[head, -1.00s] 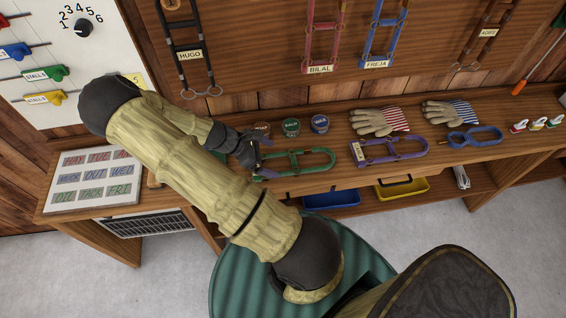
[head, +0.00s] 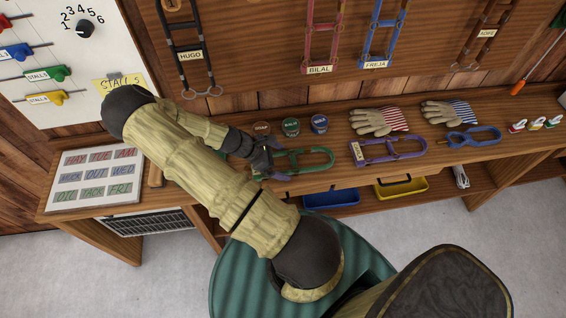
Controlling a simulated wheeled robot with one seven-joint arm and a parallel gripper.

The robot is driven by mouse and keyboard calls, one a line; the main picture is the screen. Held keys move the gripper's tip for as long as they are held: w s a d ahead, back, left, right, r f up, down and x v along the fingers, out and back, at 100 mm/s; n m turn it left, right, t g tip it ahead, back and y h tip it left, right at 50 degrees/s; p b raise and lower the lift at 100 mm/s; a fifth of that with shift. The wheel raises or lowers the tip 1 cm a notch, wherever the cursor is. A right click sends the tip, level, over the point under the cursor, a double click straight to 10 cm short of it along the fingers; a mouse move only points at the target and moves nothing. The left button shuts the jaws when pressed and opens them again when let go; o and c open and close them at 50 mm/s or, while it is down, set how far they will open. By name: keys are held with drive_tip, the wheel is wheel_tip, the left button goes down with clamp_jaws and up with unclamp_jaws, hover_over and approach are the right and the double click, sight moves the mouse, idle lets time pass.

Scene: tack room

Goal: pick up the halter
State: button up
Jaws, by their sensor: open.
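A green halter (head: 322,153) lies on the wooden bench. My gripper (head: 272,159) is open at the left end of this halter, reaching in from the left, and its fingers cover part of that end. I cannot tell whether they touch it. A purple halter (head: 400,156) with a pale name tag lies to the right, and a blue halter (head: 488,131) lies farther right. Other halters hang on the board above: a black one tagged HUGO (head: 190,56), a red one tagged BILAL (head: 320,69) and a blue one tagged FREJA (head: 376,64).
Round tins (head: 291,126) stand behind the green halter. Gloves with striped cuffs (head: 378,120) lie behind the purple one. A lettered board (head: 95,178) lies at the bench's left. Blue (head: 331,199) and yellow (head: 401,188) trays sit on the lower shelf.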

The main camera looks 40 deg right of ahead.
drive_tip(key=c, duration=1.2)
drive_tip(key=shift+r, duration=0.1)
drive_tip(key=shift+c, duration=0.2)
wheel_tip(320, 180, up, 10)
